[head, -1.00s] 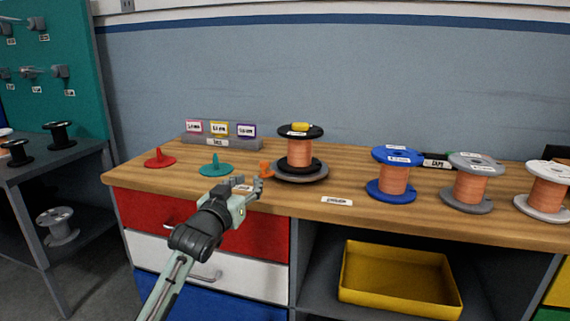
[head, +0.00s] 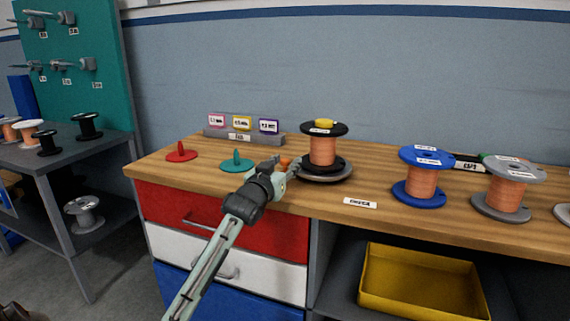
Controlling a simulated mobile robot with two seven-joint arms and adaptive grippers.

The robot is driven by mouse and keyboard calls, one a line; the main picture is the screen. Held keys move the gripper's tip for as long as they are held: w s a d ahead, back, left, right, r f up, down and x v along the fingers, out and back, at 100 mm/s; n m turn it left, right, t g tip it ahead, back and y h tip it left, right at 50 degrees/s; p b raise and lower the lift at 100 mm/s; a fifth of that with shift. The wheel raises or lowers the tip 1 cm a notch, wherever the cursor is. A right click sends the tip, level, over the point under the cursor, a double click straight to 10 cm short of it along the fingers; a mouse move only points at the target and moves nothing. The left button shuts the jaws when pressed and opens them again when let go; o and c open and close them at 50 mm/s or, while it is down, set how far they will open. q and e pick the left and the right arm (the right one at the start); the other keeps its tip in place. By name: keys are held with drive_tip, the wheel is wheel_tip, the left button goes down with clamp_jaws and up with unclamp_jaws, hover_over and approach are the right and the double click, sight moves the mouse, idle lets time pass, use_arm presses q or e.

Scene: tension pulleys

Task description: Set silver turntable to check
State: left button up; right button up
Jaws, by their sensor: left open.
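The silver turntable (head: 327,178) is a low grey disc on the wooden bench, under a copper-wound spool with black flanges (head: 323,150). A small yellow piece (head: 323,123) sits on top of the spool. An orange part (head: 285,161) at the turntable's left side is mostly hidden behind my gripper. My left gripper (head: 284,170) is open at the bench's front edge, over or beside the orange part; I cannot tell whether it touches it. My right gripper is not in view.
A small white label (head: 360,203) lies on the bench front, its text unclear. Red (head: 181,152) and teal (head: 237,162) spindle bases stand to the left. Blue (head: 421,177) and grey (head: 506,189) spools stand to the right. A yellow bin (head: 422,285) sits on the shelf below.

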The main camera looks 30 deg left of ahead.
use_arm(q)
clamp_jaws()
drive_tip(key=shift+d, duration=0.1)
idle(0.5)
